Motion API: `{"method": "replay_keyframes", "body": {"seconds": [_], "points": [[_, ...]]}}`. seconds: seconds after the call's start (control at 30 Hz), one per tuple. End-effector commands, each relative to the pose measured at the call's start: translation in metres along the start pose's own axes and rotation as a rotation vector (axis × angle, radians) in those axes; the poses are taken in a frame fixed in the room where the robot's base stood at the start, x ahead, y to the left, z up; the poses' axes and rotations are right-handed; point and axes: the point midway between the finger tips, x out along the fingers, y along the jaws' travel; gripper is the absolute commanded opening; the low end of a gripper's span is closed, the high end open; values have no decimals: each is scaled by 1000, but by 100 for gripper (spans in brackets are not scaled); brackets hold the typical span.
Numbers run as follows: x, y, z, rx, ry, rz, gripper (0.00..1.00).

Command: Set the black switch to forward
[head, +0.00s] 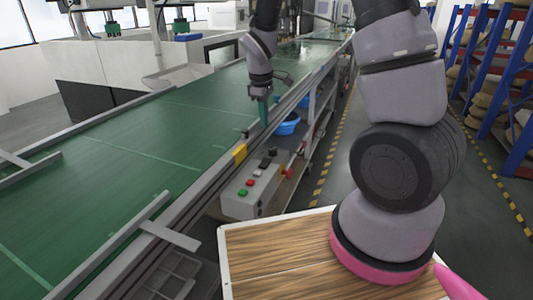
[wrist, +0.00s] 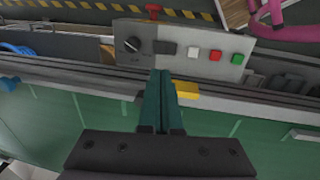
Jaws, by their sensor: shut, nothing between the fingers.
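The black switch (wrist: 132,44) is a round knob with a light pointer mark, at the left end of a grey control box (wrist: 180,37) in the wrist view. In the head view the switch (head: 272,151) is a small dark spot at the far end of the box (head: 239,206). Its exact setting is too small to tell. My gripper (wrist: 160,74) is shut and empty, its green fingers together. The fingertips appear just below the box's near edge in the wrist view, right of the switch and apart from it. In the head view my gripper (head: 264,122) is over the conveyor's edge.
The box also has a black rectangular piece (wrist: 165,47), a white button (wrist: 193,53), a red button (wrist: 215,56), a green button (wrist: 237,58) and a red knob (wrist: 153,11). A conveyor rail with a yellow block (wrist: 186,89) runs beside the green belt (head: 150,135).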

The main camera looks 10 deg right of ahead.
Motion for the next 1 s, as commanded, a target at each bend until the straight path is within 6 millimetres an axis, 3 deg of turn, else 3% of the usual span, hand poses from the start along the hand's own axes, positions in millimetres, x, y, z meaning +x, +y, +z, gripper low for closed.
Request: {"method": "replay_keyframes", "body": {"seconds": [0.27,0.7,1.0], "points": [[17,0,1,2,-3,-3,0],[106,-1,1,3,-4,-3,0],[138,0,1,3,-1,-1,0]]}}
